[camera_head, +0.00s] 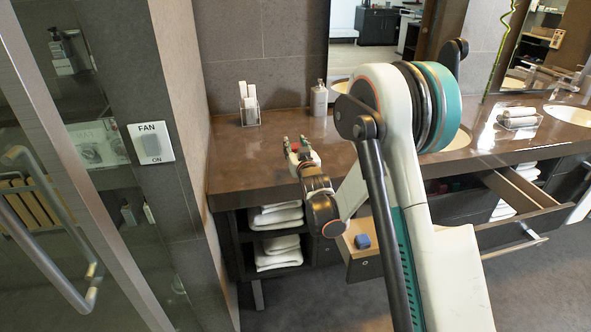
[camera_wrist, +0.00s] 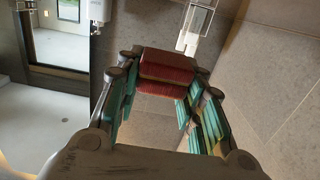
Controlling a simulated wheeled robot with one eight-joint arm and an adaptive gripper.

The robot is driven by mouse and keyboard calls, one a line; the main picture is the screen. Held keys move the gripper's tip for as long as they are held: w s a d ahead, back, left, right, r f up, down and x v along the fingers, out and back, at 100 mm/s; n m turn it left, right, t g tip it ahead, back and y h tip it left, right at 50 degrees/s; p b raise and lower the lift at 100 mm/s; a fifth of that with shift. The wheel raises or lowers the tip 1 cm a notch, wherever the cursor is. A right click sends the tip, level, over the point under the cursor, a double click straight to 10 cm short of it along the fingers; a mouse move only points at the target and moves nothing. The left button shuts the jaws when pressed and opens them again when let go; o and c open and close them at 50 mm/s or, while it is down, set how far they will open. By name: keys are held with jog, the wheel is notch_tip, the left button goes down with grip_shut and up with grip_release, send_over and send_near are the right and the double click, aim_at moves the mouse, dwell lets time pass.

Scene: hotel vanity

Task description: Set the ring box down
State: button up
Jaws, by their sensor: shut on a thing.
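My gripper (camera_head: 296,148) is above the brown vanity counter (camera_head: 245,168), near its left part. In the wrist view, my gripper (camera_wrist: 165,75) is shut on a dark red ring box (camera_wrist: 166,64) with rounded edges and a seam across it. The box sits between the fingertips, with a teal-lined finger on each side. In the head view only a small red patch shows at the gripper, and the arm hides part of it. I cannot tell whether the box touches the counter.
A clear holder with white items (camera_head: 248,104) and a soap bottle (camera_head: 319,99) stand at the back of the counter. A wall bounds the left. Rolled towels (camera_head: 519,117) lie farther right. The counter's front left is clear.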

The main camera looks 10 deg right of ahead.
jog(key=shift+f+b, duration=1.15)
jog(key=shift+f, duration=2.25)
jog(key=shift+f, duration=0.15)
jog(key=o, duration=1)
jog(key=shift+c, duration=0.2)
